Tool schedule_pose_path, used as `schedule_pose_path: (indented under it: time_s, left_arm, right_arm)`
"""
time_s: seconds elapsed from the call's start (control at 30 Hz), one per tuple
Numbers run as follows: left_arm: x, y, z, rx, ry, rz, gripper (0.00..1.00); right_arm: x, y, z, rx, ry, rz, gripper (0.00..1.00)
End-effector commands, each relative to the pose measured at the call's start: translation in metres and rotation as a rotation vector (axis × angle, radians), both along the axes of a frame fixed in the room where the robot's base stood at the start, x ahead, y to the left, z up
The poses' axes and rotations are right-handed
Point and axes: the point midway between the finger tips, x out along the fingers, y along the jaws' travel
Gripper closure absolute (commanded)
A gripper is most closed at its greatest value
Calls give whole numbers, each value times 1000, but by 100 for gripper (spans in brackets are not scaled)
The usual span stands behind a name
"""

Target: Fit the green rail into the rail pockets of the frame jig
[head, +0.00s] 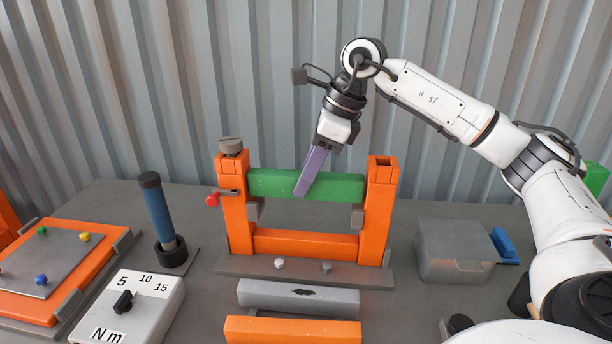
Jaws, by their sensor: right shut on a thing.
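The green rail (268,184) lies level across the upper part of the frame jig, between its two orange posts. The jig's left post (236,215) and right post (378,225) stand upright on a grey base (345,277). The rail's ends meet the posts in this view; how deep they sit in the pockets is hidden. Small grey brackets (357,217) show just below the rail at each post. My right gripper (303,188) comes down from above and is shut on the rail near its middle, its purple finger covering part of it. My left gripper is out of view.
A grey bar (270,294) and an orange bar (260,331) lie in front of the jig. A torque box (150,310), blue-handled tool (160,215) and orange tray (75,285) are left. A grey bin (450,248) stands right. A red knob (212,200) juts from the left post.

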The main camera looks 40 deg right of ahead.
Motion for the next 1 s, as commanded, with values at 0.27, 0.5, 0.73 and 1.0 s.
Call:
schedule_pose_path:
  time_s: [0.27,0.5,0.73,1.0]
  left_arm:
    - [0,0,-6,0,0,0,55]
    - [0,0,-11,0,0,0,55]
    - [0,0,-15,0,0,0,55]
    - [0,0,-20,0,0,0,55]
  right_arm:
    - [0,0,-7,0,-3,-1,100]
    - [0,0,-13,0,-3,-1,100]
    - [0,0,-19,0,-3,-1,100]
    - [0,0,-26,1,-2,0,100]
